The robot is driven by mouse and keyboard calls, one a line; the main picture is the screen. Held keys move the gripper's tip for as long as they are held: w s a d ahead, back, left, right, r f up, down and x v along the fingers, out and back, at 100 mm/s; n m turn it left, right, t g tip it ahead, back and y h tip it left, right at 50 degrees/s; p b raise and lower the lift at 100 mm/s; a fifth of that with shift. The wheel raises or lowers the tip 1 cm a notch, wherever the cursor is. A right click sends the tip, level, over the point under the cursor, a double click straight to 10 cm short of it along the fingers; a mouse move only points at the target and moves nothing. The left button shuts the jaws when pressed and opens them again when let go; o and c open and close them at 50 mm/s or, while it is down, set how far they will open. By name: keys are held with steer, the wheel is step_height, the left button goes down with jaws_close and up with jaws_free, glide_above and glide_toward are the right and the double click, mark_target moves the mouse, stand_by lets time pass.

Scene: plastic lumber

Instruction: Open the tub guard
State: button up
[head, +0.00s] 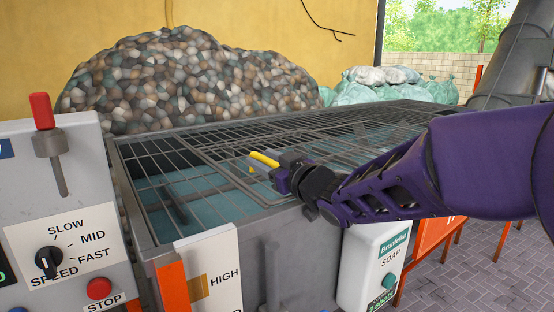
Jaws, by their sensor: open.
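The tub guard (290,126) is a grey wire grid lying flat over the top of a grey metal tub (190,230). Bluish water shows through its bars. A heavier framed section of the grid lies in the middle. My gripper (258,161), with yellow on its fingers, is over the near part of the grid, close to the tub's front rim. Its jaws are open. I cannot tell whether the fingers touch a bar. My purple arm reaches in from the right and hides part of the grid and the front rim.
A control panel (30,150) with a speed knob (48,262) and red stop button (99,288) stands at left. A white soap dispenser (372,268) is on the tub's front. A pile of mixed plastic pieces (190,80) rises behind. Paved floor (500,270) is clear at right.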

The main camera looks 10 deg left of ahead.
jaws_close()
stand_by(1.4)
